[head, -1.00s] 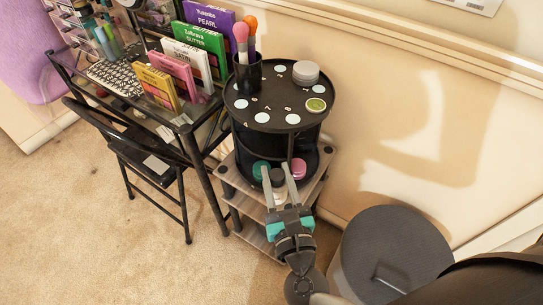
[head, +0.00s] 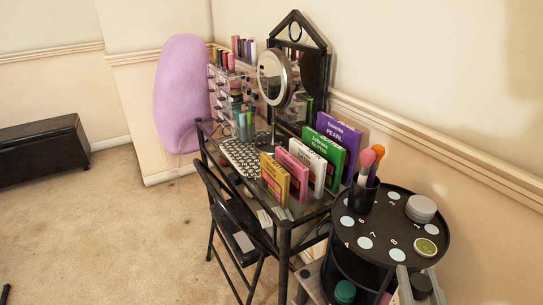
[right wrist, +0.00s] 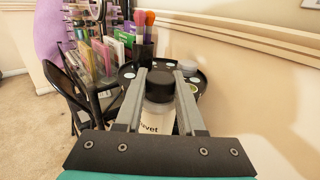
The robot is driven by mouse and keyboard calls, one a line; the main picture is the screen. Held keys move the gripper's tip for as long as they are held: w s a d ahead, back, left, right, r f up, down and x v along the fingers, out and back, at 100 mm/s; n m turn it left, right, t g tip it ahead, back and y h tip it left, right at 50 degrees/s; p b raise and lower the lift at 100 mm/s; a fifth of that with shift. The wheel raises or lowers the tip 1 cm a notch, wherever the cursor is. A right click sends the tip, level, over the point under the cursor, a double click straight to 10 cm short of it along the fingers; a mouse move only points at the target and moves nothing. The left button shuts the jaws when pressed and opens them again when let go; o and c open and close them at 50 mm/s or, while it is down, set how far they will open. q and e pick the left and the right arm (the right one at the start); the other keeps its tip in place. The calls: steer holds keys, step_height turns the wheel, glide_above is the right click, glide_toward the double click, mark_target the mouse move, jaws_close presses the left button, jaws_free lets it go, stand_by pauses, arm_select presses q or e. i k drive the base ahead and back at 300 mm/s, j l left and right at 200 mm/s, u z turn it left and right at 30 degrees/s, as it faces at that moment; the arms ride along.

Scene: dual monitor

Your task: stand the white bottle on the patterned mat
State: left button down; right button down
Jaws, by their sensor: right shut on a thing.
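The white bottle (right wrist: 158,120) with a black cap is between my right gripper's fingers in the right wrist view, its label partly readable. My right gripper (right wrist: 160,88) is shut on it just below the cap. In the head view, the right gripper (head: 420,284) shows at the bottom right, in front of the round black stand's rim, with the cap between its fingers. The patterned mat (head: 243,157), black and white, lies on the glass desk left of the upright boxes. Its visible top looks clear. My left gripper is not in view.
The round black stand (head: 389,256) holds a brush cup (head: 363,196) and round tins. Several upright boxes (head: 331,143) and a round mirror (head: 274,78) stand on the desk. A black chair (head: 235,220) is at its front. A wall runs behind.

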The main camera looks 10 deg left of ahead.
mark_target(252, 168)
steer(key=i+j+z, duration=0.15)
steer(key=j+z, duration=0.3)
steer(key=j, duration=0.3)
steer(key=j+z, duration=0.5)
steer(key=j, duration=0.2)
